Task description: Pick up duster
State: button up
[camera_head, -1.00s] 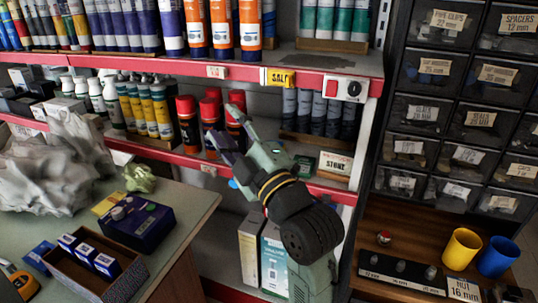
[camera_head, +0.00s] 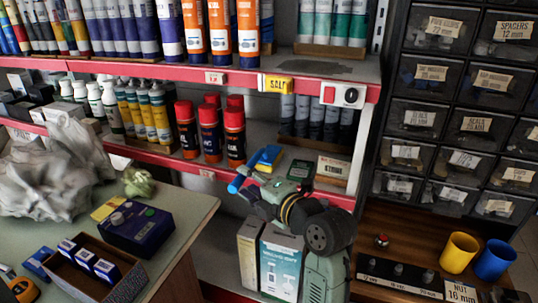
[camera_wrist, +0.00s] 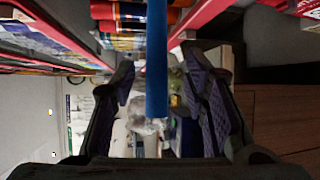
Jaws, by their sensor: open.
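The duster appears as a blue rod-like handle (camera_head: 237,185) whose end juts past the front edge of the lower shelf in the head view. In the wrist view the blue handle (camera_wrist: 157,65) runs down the middle from the top, its end in the gap between my fingers. My gripper (camera_wrist: 160,78) is open, with one finger on each side of the handle and visible space between. In the head view my gripper (camera_head: 247,188) is at the shelf edge by the handle, mostly hidden by my wrist. The duster's far end is not clear.
A blue and yellow item (camera_head: 268,157) lies on the shelf behind my gripper. Red-capped spray cans (camera_head: 210,135) stand left, a labelled box (camera_head: 332,168) right. Cartons (camera_head: 280,262) stand below. The upper shelf (camera_head: 345,95) overhangs. A worktable (camera_head: 190,212) is at left.

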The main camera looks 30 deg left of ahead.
aim_at(245, 177)
jog(key=x, duration=0.1)
jog(key=p+x, duration=0.1)
jog(key=x, duration=0.1)
jog(key=shift+w+a+r, duration=0.15)
jog(key=shift+w+a, duration=0.05)
jog(key=shift+a, duration=0.1)
grip_shut()
dwell(0.7)
